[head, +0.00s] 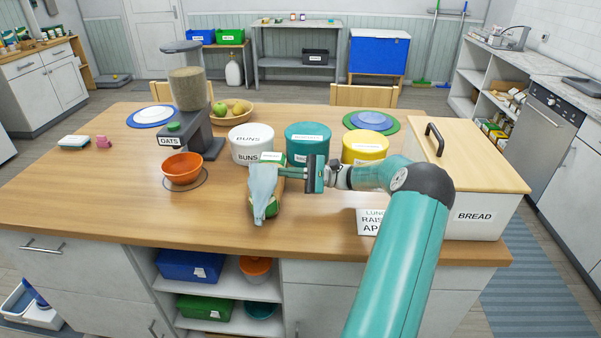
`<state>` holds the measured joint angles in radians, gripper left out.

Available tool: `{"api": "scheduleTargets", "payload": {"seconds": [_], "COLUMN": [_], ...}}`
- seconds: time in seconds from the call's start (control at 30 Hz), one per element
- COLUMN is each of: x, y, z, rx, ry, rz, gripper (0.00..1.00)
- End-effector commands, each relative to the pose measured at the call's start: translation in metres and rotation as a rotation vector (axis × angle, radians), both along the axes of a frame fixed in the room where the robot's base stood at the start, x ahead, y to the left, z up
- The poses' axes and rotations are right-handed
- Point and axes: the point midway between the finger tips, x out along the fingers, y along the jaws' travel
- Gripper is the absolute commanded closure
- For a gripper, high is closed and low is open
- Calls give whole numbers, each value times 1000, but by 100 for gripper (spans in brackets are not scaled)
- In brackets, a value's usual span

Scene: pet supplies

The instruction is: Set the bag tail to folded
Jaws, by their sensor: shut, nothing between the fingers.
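The bag (263,186) lies near the front middle of the wooden island. Its pale blue tail hangs toward the front edge, and a tan and green part shows along its right side. My gripper (282,172) reaches in from the right, fingers pointing left at the bag's upper right side. The fingers are shut with nothing held. I cannot tell whether they touch the bag. The tail looks loose and hanging, but its exact fold is too small to make out.
An orange bowl (182,168) stands left of the bag, by the oats dispenser (188,92). Buns (250,146), teal (308,130) and yellow (365,148) tubs stand behind. A bread box (470,165) and a white sign (370,222) are at right. The front left top is clear.

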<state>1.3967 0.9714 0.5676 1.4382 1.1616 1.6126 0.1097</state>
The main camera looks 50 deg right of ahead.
Motion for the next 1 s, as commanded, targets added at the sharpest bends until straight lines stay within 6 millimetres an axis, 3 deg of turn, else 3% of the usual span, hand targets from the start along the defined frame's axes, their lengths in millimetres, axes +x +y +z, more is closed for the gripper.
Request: {"api": "scheduleTargets", "payload": {"seconds": [0.2, 0.33, 0.67, 1.0], "x": [21, 26, 27, 20], "y": [21, 25, 24, 34], "z": [6, 7, 7, 21], "rx": [-1, -1, -3, -61], "ry": [1, 0, -2, -45], "rz": [-1, -2, -3, -4], "gripper": [100, 100, 100, 100]}}
